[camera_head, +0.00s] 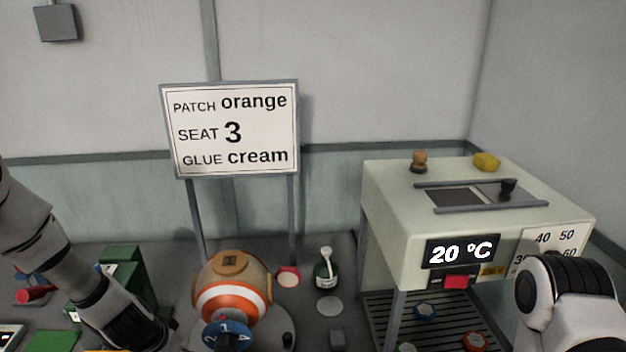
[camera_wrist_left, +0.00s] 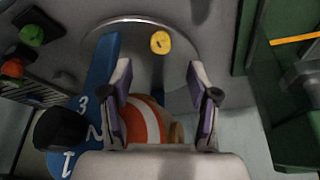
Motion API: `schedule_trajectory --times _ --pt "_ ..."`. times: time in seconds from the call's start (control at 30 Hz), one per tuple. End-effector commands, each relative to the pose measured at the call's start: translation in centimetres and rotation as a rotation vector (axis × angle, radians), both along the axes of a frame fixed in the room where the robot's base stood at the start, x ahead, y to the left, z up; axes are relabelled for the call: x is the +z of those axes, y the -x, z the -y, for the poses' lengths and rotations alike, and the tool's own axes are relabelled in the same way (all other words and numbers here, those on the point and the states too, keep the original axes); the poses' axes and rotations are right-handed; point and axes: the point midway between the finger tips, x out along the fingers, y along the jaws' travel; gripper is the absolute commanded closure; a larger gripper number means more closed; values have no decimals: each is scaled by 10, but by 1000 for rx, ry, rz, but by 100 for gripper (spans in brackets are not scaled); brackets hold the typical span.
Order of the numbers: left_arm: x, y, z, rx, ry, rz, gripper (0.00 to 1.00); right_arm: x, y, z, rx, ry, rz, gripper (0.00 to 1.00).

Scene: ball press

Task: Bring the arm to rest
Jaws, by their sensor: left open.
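My left arm (camera_head: 85,275) comes down from the left in the head view, its lower end beside the striped ball. In the left wrist view my left gripper (camera_wrist_left: 159,68) has its two fingers well apart, with nothing clamped between them. The orange-and-white striped ball (camera_head: 232,292) sits on a round base; it also shows in the wrist view (camera_wrist_left: 147,122), below the fingertips and partly hidden by the gripper. My right arm (camera_head: 565,295) is at the lower right in front of the press; its gripper does not show.
A pale press (camera_head: 375,220) reading 20 °C stands at the right. A blue numbered piece (camera_head: 228,334) is in front of the ball. A dark glue pot (camera_head: 326,274) and pink-rimmed disc (camera_head: 288,277) lie between. A sign (camera_head: 231,129) stands behind; green blocks (camera_head: 122,258) are at the left.

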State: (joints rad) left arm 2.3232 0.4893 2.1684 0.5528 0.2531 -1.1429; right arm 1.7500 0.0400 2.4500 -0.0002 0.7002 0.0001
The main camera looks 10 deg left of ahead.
Motion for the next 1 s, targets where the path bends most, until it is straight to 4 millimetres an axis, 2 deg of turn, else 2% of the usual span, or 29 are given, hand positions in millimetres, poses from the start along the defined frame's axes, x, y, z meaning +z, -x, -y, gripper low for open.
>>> schedule_trajectory --times 0.03,0.07,0.17,0.2,0.3,0.43,0.5,0.63,0.77,1.0 --pt "-23 12 3 -17 -14 -45 40 -6 0 0 0 0 0 60" --pt "-37 21 6 -32 -25 -79 40 -8 0 0 0 0 0 60" --pt "-89 68 21 -130 -70 -217 40 -16 0 0 0 0 0 60" --pt "-109 90 27 -180 -93 -269 40 -19 0 0 0 0 0 60" --pt "-149 147 41 -252 -135 -384 40 -26 0 0 0 0 0 60" --pt "-185 221 61 -255 -158 -481 40 -34 0 0 0 0 0 60" --pt "-189 241 73 -192 -140 -475 40 -35 0 0 0 0 0 60" --pt "-181 238 87 3 -65 -403 40 -33 0 0 0 0 0 60" --pt "-181 229 91 160 -20 -360 40 -33 0 0 0 0 0 60" --pt "-181 228 90 199 -14 -358 40 -33 0 0 0 0 0 60"
